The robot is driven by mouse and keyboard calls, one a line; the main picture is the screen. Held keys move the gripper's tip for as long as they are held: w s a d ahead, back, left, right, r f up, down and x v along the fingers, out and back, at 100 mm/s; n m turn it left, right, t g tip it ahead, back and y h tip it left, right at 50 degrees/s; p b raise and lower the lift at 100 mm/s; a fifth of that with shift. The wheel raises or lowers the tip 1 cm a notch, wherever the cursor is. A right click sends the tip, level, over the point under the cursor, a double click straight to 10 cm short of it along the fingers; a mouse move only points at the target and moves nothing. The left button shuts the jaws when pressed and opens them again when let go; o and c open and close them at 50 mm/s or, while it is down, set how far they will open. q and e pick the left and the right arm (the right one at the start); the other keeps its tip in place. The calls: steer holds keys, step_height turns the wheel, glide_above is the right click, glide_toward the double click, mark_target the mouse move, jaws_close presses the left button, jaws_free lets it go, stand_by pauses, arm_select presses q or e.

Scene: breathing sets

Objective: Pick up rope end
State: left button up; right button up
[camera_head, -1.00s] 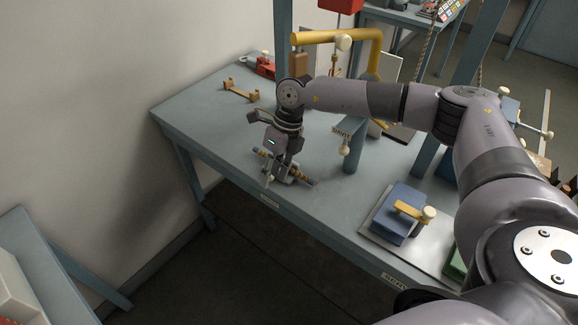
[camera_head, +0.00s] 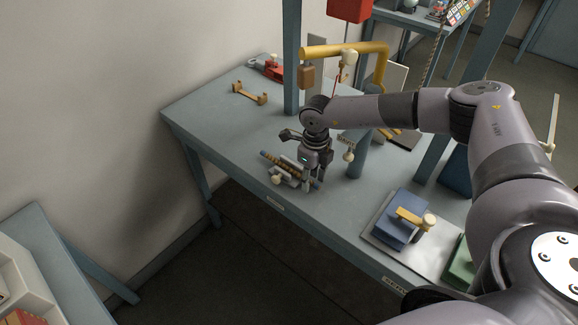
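A short rope (camera_head: 277,159), brown with dark bands, lies slantwise across a small grey metal holder (camera_head: 285,171) near the front edge of the workbench. My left gripper is not in view.
A post (camera_head: 358,158) stands right of my gripper. A yellow pipe (camera_head: 345,49) arches behind it.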

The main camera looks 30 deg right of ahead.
jaws_close()
stand_by(0.4)
